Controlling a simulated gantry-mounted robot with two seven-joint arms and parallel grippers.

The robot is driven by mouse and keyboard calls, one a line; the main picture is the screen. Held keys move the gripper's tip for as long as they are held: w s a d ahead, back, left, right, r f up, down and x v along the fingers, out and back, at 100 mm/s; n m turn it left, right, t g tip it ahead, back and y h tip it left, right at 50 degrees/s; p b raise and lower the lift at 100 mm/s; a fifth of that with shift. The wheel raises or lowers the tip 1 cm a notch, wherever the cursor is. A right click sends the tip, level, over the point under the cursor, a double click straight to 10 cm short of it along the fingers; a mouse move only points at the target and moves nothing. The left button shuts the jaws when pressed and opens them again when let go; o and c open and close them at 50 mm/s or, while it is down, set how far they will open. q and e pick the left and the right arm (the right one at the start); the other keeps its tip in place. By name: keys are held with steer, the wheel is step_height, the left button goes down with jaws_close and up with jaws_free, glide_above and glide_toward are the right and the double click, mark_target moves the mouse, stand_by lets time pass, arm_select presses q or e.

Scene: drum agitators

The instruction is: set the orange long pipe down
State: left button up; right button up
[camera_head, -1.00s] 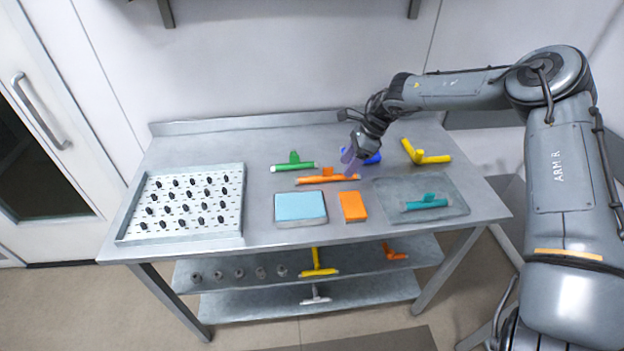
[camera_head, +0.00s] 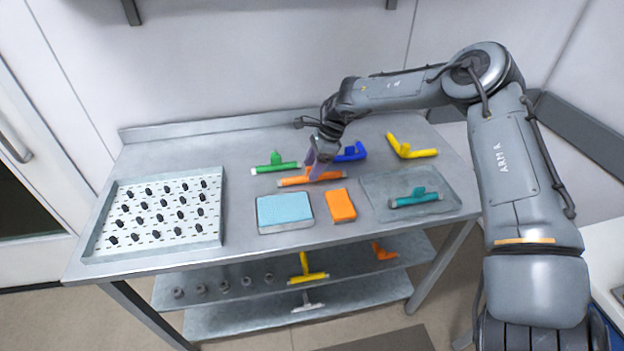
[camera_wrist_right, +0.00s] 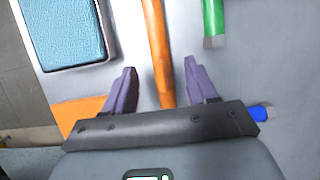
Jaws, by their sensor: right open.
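The orange long pipe (camera_head: 296,182), with a short side branch, lies on the grey table behind the blue pad and the orange block. In the right wrist view the pipe (camera_wrist_right: 157,45) runs lengthwise between the fingers. My right gripper (camera_head: 314,166) is over the pipe, its purple fingers pointing down. In the wrist view the gripper (camera_wrist_right: 160,70) is open, one finger on each side of the pipe, with gaps between. The fingers hide part of the pipe in the head view. My left gripper is not in view.
A green pipe (camera_head: 275,167) and a blue pipe (camera_head: 352,153) lie close by. The blue pad (camera_head: 284,212) and orange block (camera_head: 341,205) are in front. A peg tray (camera_head: 213,235) stands left; a teal pipe (camera_head: 415,198) and yellow pipe (camera_head: 412,150) lie right.

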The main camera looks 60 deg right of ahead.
steer(key=shift+x, duration=1.55)
steer(key=shift+d+f, duration=0.1)
steer(key=shift+s, duration=0.1)
jaws_close()
